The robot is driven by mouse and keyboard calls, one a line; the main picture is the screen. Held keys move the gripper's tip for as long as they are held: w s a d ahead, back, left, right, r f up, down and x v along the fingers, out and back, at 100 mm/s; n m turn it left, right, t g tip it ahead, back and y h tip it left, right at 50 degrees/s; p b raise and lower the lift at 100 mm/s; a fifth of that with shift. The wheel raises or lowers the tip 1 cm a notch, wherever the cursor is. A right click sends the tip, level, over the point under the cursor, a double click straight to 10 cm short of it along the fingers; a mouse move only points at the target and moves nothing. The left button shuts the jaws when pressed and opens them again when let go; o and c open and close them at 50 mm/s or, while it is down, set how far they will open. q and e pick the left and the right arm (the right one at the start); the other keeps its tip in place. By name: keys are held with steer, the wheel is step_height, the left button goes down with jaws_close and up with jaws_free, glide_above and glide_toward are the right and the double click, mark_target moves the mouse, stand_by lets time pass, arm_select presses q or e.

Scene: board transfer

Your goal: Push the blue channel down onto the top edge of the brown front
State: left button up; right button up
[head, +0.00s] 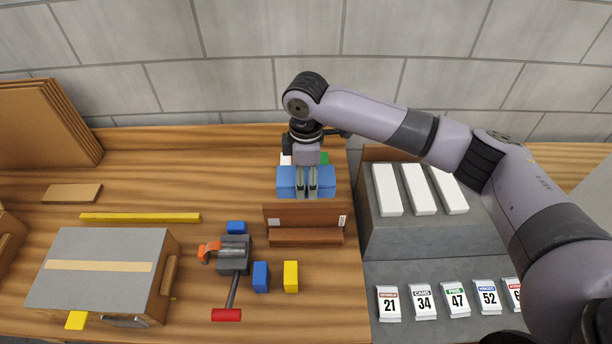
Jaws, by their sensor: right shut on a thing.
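The blue channel (287,181) is at the middle of the worktop, showing on both sides of my right gripper's fingers. My right gripper (307,190) points down and is shut on it. The brown front (305,216) stands just below the channel in the picture, with small white labels near its two ends. The channel's lower edge is close to the front's top edge; I cannot tell whether they touch. The fingers hide the middle of the channel. My left gripper is not in view.
A grey vise-like tool with a red-ended handle (227,315), blue block (260,277) and yellow block (291,277) lie nearer. A grey-topped box (100,265) is at left. White bars (387,190) lie on a grey stand at right, above numbered packs (457,302).

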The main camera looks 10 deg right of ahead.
mark_target(306, 205)
steer(key=shift+f, duration=1.05)
steer(key=shift+f+b, duration=0.7)
steer(key=shift+f, duration=2.25)
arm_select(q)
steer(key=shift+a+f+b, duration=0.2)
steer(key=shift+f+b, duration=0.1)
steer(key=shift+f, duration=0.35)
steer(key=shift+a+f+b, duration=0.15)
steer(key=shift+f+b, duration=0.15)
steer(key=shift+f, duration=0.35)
arm_select(e)
steer(key=shift+f, duration=1.2)
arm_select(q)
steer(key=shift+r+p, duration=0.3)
arm_select(e)
steer(key=shift+f, duration=0.2)
